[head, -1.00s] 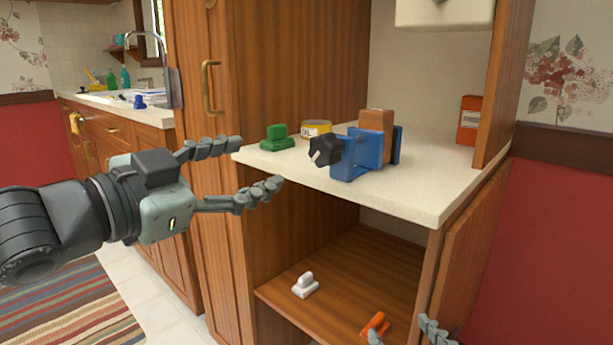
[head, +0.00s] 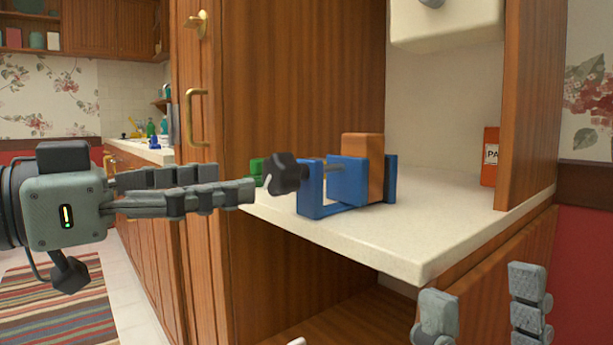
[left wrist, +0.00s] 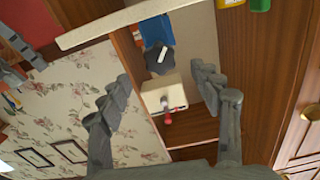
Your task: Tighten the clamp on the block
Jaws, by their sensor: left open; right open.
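The blue clamp (head: 347,182) stands on the cream counter with a brown wooden block (head: 362,146) between its jaws. Its black knob (head: 287,173) faces left, on a grey screw. My left gripper (head: 236,186) is open and empty, its fingertips just left of the knob and apart from it. In the left wrist view, the knob (left wrist: 158,60) and clamp (left wrist: 156,31) lie beyond the open fingers (left wrist: 165,80), roughly between them sideways. My right gripper (head: 484,306) is open and empty, low in front of the counter's right part.
A green object (head: 257,171) sits behind the knob, partly hidden. An orange box (head: 490,157) stands at the back right of the counter (head: 420,225). A white box (head: 447,22) hangs above. A tall wooden cabinet side rises behind the clamp. The front right counter is clear.

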